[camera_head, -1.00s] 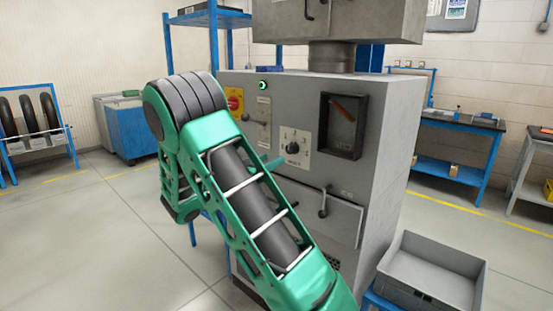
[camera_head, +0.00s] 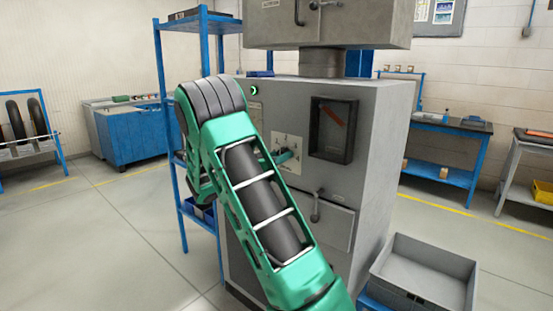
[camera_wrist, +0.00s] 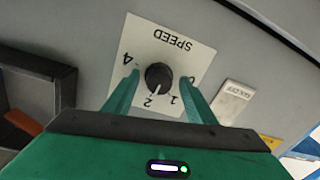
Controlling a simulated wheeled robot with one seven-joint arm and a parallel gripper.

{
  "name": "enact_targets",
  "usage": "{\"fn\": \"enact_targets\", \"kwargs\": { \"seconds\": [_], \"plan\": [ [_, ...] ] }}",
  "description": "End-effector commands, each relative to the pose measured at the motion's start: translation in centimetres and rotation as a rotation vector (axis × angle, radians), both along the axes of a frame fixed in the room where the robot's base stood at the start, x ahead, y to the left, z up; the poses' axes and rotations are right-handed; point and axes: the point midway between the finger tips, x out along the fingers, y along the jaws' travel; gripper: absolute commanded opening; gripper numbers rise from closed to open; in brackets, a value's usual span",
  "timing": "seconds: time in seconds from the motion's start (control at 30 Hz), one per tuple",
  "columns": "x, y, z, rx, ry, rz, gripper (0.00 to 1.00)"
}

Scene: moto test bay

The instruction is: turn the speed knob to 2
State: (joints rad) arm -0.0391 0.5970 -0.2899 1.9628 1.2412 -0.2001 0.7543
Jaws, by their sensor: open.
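The speed knob (camera_wrist: 158,76) is a round black knob on a white plate (camera_wrist: 190,50) marked SPEED, seen upside down in the wrist view. Its white pointer line points down and slightly left, at or very near the 2. My gripper (camera_wrist: 160,88) is open, with one green finger on each side of the knob and gaps between them and it. In the head view, one green fingertip shows in front of the speed plate (camera_head: 292,166). The knob cannot be made out there, and my arm hides part of the panel.
The grey machine cabinet (camera_head: 380,150) has a dark gauge (camera_head: 333,130) right of the plate and a lever handle (camera_head: 315,208) below. A grey bin (camera_head: 425,268) stands at the cabinet's right. A blue shelf rack (camera_head: 162,100) stands left of my arm.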

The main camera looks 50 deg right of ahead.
Motion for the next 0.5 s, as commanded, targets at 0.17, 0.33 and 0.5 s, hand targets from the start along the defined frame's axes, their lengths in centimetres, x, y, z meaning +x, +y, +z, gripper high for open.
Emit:
{"fn": "enact_targets", "kwargs": {
  "seconds": [0.17, 0.33, 0.5],
  "plan": [
    [0.03, -0.33, 0.00, 0.000, 0.000, 0.000, 0.51],
    [0.03, -0.30, 0.00, 0.000, 0.000, 0.000, 0.46],
    [0.09, -0.26, 0.00, 0.000, -0.001, 0.001, 0.15]
  ]
}}
